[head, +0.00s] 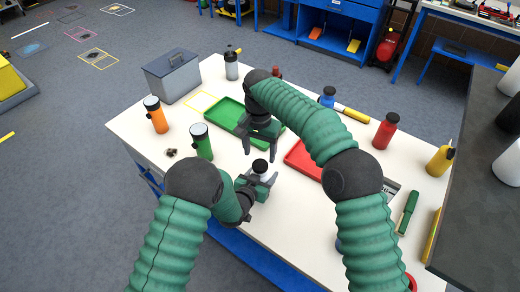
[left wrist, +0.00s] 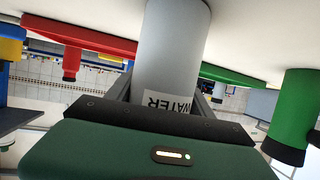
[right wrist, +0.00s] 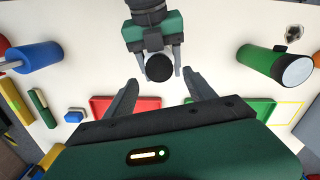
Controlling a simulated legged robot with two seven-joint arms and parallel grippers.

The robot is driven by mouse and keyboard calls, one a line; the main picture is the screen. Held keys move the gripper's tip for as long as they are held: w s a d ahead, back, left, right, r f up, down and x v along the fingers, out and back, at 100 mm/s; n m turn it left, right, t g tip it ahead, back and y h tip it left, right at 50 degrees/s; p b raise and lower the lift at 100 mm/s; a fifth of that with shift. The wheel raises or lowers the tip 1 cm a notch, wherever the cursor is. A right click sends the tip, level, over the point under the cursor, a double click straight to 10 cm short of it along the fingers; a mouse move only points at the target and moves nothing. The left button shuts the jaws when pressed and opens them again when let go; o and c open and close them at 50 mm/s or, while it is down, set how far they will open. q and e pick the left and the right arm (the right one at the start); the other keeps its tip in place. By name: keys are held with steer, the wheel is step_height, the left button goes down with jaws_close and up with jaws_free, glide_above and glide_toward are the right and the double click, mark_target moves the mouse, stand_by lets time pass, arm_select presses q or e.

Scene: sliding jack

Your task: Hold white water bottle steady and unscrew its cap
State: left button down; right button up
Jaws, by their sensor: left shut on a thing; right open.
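The white water bottle (head: 264,176) stands upright on the white table, with its black cap (head: 260,166) on top. My left gripper (head: 258,182) is shut around the bottle's body. In the left wrist view the bottle (left wrist: 172,50) fills the space between the fingers, and its WATER label shows. My right gripper (head: 260,150) is open and empty, fingers pointing down, above the table and behind the cap in the head view. In the right wrist view the cap (right wrist: 159,67) lies beyond the open fingertips, apart from them.
A green tray (head: 222,116) and a red tray (head: 300,160) lie behind the bottle. A red bottle (head: 385,130) and yellow bottle (head: 440,160) stand right.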

mark_target(260, 164)
steer(key=m, duration=0.2)
steer(key=r+m, duration=0.1)
steer(key=m, duration=0.4)
steer(key=shift+r, duration=0.35)
step_height(260, 164, down, 8)
steer(key=shift+r, duration=0.1)
steer(key=shift+d, duration=0.1)
steer(key=shift+c, duration=0.3)
jaws_close()
steer(key=n, duration=1.2)
steer(key=shift+w+r+n, duration=0.1)
steer(key=shift+w+n, duration=0.05)
steer(key=shift+n, duration=0.25)
steer(key=shift+o, duration=0.7)
jaws_free()
